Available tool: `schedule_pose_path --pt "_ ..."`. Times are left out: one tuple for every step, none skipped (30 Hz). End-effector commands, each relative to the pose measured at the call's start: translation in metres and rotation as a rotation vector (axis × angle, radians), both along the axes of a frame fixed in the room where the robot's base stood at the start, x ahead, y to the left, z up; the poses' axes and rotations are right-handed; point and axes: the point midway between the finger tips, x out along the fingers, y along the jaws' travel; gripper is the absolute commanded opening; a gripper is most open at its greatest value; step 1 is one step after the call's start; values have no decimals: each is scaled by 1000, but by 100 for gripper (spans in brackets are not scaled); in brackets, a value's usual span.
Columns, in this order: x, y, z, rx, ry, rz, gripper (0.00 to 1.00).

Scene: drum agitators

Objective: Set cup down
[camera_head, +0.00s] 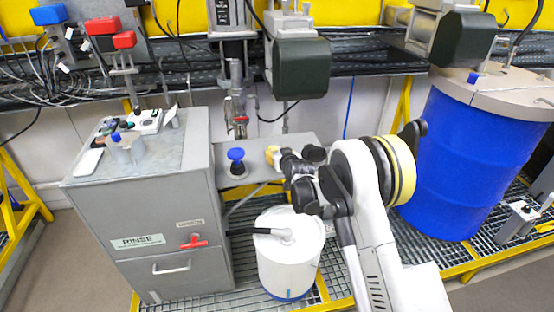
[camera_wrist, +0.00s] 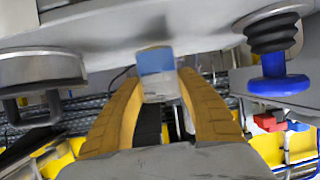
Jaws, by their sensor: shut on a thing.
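In the wrist view, which appears upside down, a small clear cup (camera_wrist: 156,72) with a pale blue band sits between the yellow fingers of my gripper (camera_wrist: 160,88). The fingers are shut on it. The cup's blue end is close to the grey shelf surface (camera_wrist: 200,22); I cannot tell whether it touches. In the head view my gripper (camera_head: 273,154) is over the small grey shelf (camera_head: 300,142), just right of a blue knob (camera_head: 236,160). The cup cannot be made out there.
The blue knob on black bellows also shows close by in the wrist view (camera_wrist: 272,65). A grey RINSE cabinet (camera_head: 150,215) stands left with small items on top. A white drum (camera_head: 290,255) stands below, a blue drum (camera_head: 455,160) right. An agitator motor (camera_head: 300,70) hangs behind.

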Motion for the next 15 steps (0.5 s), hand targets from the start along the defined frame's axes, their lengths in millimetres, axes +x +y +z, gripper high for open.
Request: schedule_pose_path --pt "0 0 -11 0 0 0 8" --pt "0 0 -15 0 0 0 8" --pt "0 0 -17 0 0 0 8" --pt "0 0 -18 0 0 0 8" --pt "0 0 -18 0 0 0 8" --pt "0 0 -17 0 0 0 8" --pt "0 0 -17 0 0 0 8" --pt "0 0 -17 0 0 0 8" --pt "0 0 -16 0 0 0 8" --pt "0 0 -17 0 0 0 8" --pt "0 0 -17 0 0 0 8" --pt "0 0 -18 0 0 0 8" --pt "0 0 -20 0 0 0 8" --pt "0 0 -21 0 0 0 8" --pt "0 0 -21 0 0 0 46"
